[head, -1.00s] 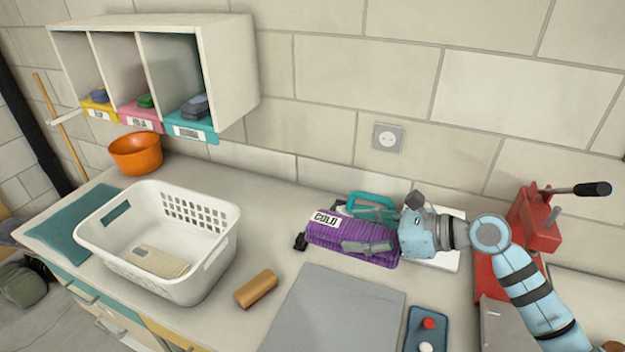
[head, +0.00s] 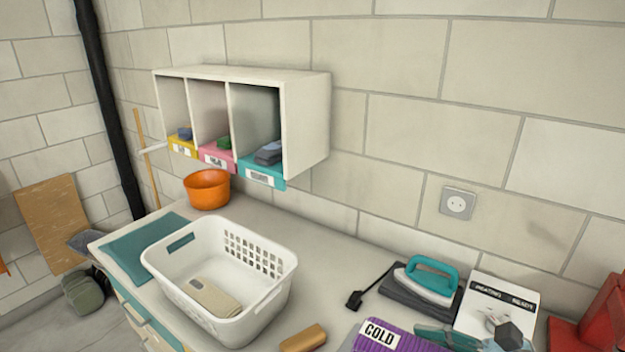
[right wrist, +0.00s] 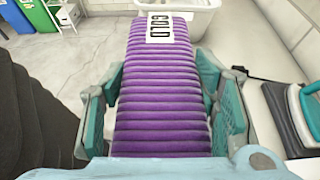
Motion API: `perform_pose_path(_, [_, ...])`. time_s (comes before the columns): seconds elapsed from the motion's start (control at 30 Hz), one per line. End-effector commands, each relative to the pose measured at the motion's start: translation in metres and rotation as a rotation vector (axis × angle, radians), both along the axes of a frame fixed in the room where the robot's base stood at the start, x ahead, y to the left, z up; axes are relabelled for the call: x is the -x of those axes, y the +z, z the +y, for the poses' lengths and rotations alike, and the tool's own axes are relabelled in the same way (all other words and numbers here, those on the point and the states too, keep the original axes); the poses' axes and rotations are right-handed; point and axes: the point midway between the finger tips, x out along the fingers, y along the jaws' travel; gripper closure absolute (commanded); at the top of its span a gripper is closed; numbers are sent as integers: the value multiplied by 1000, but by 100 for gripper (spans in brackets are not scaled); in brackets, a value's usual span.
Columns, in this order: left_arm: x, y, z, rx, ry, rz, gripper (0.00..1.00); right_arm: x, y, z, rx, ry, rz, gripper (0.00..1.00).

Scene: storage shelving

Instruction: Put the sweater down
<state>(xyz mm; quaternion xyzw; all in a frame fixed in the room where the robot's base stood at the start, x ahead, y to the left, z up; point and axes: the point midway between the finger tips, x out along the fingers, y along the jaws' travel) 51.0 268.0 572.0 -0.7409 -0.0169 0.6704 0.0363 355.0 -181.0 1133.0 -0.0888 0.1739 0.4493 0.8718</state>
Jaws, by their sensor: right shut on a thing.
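The sweater is a folded, ribbed purple bundle with a white label reading "COLD". It shows at the bottom edge of the head view (head: 398,340) and fills the middle of the right wrist view (right wrist: 163,95). My right gripper (right wrist: 163,100) is shut on it, with a teal finger on each side. In the head view, only part of my right gripper shows at the bottom right, and the sweater is cut off by the frame. My left gripper is not in view.
A white laundry basket (head: 262,303) holding a beige folded cloth (head: 215,297) stands on the counter. A teal iron (head: 432,275), a white sign (head: 500,300) and a red press (head: 610,325) are at the right. A three-slot shelf (head: 310,125) hangs above. An orange bowl (head: 207,190) stands behind the basket.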

Motion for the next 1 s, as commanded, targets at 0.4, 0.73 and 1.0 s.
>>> perform_pose_path(0.4, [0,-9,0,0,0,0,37,-14,17,3,-5,-11,-14,82])
perform_pose_path(0.73, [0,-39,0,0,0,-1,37,-59,39,9,-12,-37,-6,82])
perform_pose_path(1.0, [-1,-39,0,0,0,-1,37,-56,-6,1,-2,-32,1,82])
